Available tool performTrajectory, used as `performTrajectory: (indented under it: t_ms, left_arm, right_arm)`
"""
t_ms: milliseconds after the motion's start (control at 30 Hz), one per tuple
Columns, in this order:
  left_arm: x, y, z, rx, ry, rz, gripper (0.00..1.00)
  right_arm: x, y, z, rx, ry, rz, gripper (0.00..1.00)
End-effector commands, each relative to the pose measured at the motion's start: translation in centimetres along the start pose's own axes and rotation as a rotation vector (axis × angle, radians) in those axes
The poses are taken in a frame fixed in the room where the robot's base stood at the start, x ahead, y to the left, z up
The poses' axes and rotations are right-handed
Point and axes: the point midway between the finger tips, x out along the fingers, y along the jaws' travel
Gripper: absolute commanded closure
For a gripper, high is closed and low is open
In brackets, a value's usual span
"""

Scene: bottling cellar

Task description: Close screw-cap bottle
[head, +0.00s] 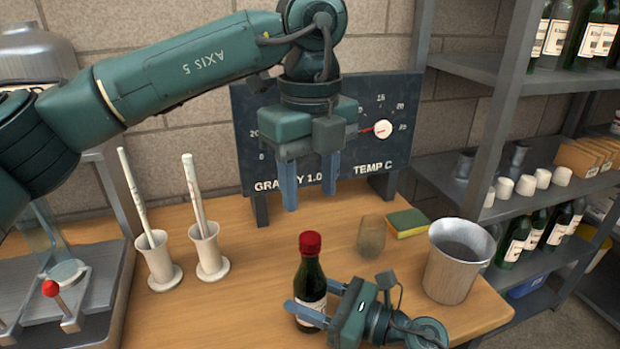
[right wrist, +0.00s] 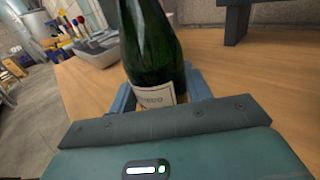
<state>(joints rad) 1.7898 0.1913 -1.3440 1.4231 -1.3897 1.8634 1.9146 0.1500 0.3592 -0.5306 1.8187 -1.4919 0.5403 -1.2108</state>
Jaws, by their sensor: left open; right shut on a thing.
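A dark green bottle (head: 311,279) with a pale label stands upright on the wooden table (head: 215,318). A red cap (head: 310,243) sits on its neck; I cannot tell how tightly it is on. My right gripper (head: 307,293) is shut around the bottle's lower body, at label height. In the right wrist view the bottle (right wrist: 150,50) stands between the fingers, with its top out of frame. My left gripper (head: 311,190) is open and empty, pointing down, above the cap and apart from it.
Two white cylinders with rods (head: 209,251) stand left of the bottle. A glass (head: 371,237), a yellow-green sponge (head: 407,223) and a metal bucket (head: 457,262) are to its right. A dark gauge board (head: 395,150) stands behind. Shelves (head: 440,180) with bottles are at right.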

Motion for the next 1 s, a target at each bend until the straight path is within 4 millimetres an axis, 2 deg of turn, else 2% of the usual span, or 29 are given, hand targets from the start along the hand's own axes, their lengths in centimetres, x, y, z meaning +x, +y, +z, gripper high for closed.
performTrajectory:
  t_ms: [100,200,333,767,867,1000]
  left_arm:
    - [-0.1,0.0,0.0,-0.204,0.0,0.0,0.54]
    - [-0.2,0.0,0.0,-0.335,0.0,0.0,0.54]
    - [-0.3,0.0,0.0,-0.435,0.0,0.0,0.54]
    - [-0.2,0.0,0.0,-0.469,0.0,0.0,0.54]
    - [0.5,0.0,0.0,-0.469,0.001,0.002,0.54]
    - [2.4,0.1,0.0,-0.469,0.002,0.003,0.54]
  right_arm:
    - [0.0,0.0,-0.1,0.0,0.001,0.0,1.0]
    - [0.0,0.0,-0.1,0.0,0.001,0.0,1.0]
    - [0.0,0.0,-0.1,0.0,0.001,0.0,1.0]
    - [0.0,0.0,-0.1,0.0,0.001,0.0,1.0]
    - [0.0,0.0,-0.1,0.0,0.001,0.0,1.0]
    - [0.0,0.0,-0.1,0.0,0.001,0.0,1.0]
